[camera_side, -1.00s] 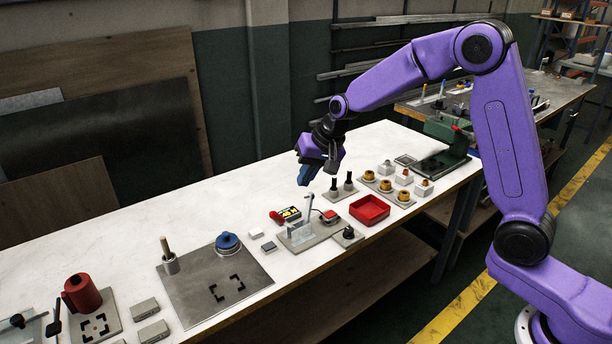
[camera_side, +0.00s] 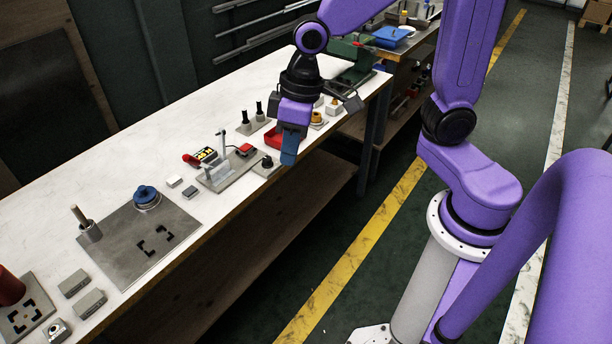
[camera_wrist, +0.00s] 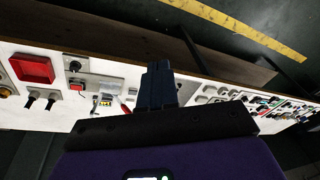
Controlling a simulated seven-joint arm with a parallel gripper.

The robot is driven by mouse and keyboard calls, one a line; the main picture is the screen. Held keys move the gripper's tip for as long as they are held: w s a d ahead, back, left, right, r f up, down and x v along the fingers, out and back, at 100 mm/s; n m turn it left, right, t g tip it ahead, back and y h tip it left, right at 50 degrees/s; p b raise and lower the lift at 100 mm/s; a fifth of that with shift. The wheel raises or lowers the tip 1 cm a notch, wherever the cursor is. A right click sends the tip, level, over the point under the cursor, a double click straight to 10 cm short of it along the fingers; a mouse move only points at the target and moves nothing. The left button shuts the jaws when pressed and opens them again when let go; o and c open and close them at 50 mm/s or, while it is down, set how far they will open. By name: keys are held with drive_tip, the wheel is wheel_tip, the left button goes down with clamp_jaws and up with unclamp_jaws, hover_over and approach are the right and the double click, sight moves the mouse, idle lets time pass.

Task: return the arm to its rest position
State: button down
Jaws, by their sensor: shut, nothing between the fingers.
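My gripper (camera_side: 289,150) is shut and empty, its dark blue fingers pointing down in the side view. It hangs in the air at the front edge of the white bench (camera_side: 165,135), in front of the red tray (camera_side: 273,137), which it partly hides. In the wrist view my shut fingers (camera_wrist: 158,80) show at the middle, with the bench edge and the floor behind them. My purple arm reaches from its base at the right toward the bench.
On the bench stand a grey plate with a blue knob (camera_side: 146,194), a switch fixture (camera_side: 230,170) with a red button, black-handled posts (camera_side: 259,110) and grey blocks (camera_side: 90,303). A green machine (camera_side: 350,60) stands at the far end. The floor (camera_side: 350,260) before the bench is clear.

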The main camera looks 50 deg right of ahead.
drive_tip(key=s+d+n, duration=0.3)
drive_tip(key=s+d, duration=0.1)
drive_tip(key=s, duration=0.3)
drive_tip(key=s+d+n+h, duration=0.1)
drive_tip(key=s+d+n, duration=0.2)
drive_tip(key=s, duration=0.5)
drive_tip(key=shift+s+d+f+n+g+h, duration=0.25)
drive_tip(key=shift+d+n+g+h, duration=0.05)
drive_tip(key=shift+d+g, duration=0.15)
